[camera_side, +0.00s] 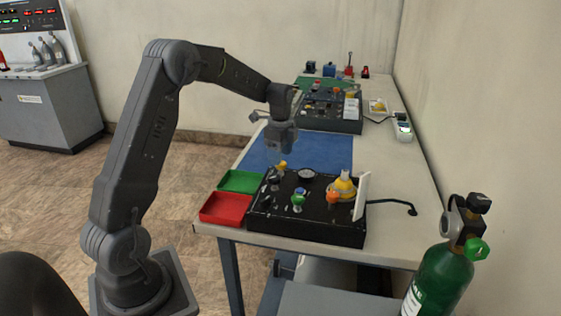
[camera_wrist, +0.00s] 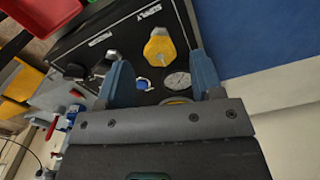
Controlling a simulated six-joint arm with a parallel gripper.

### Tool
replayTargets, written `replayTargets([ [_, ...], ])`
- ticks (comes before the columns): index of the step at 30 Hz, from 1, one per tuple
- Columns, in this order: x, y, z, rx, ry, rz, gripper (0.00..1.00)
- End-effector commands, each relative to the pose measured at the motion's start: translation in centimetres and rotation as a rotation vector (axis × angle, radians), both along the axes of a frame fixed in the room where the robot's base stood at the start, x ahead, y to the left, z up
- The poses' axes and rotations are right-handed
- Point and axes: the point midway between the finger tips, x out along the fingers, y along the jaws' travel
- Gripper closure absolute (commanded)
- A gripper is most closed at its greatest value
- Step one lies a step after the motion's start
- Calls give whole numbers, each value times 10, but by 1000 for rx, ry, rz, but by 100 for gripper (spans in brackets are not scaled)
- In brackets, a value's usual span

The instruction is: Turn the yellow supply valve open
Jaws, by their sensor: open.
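The yellow supply valve (camera_wrist: 160,47) sits on the black panel (camera_wrist: 110,25) by the SUPPLY label. In the wrist view it shows just beyond and between the tips of my gripper (camera_wrist: 160,66), whose two blue fingers are apart with nothing between them. In the side view my gripper (camera_side: 283,147) points down above the back left of the panel, and the yellow valve (camera_side: 282,165) is just below it. A gap shows between them, so they look apart. The valve's exact turn angle is hard to tell from these views.
A round gauge (camera_wrist: 177,80) and a grey knob (camera_wrist: 112,55) flank the valve. Green (camera_side: 241,181) and red (camera_side: 225,207) trays stand left of the panel. A green cylinder (camera_side: 440,278) stands at the right front. The blue mat (camera_side: 320,150) behind the panel is clear.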

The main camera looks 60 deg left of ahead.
Motion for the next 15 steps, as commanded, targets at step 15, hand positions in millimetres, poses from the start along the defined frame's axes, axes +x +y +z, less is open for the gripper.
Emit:
replayTargets([
  [15,0,0,-29,0,-1,1,40],
])
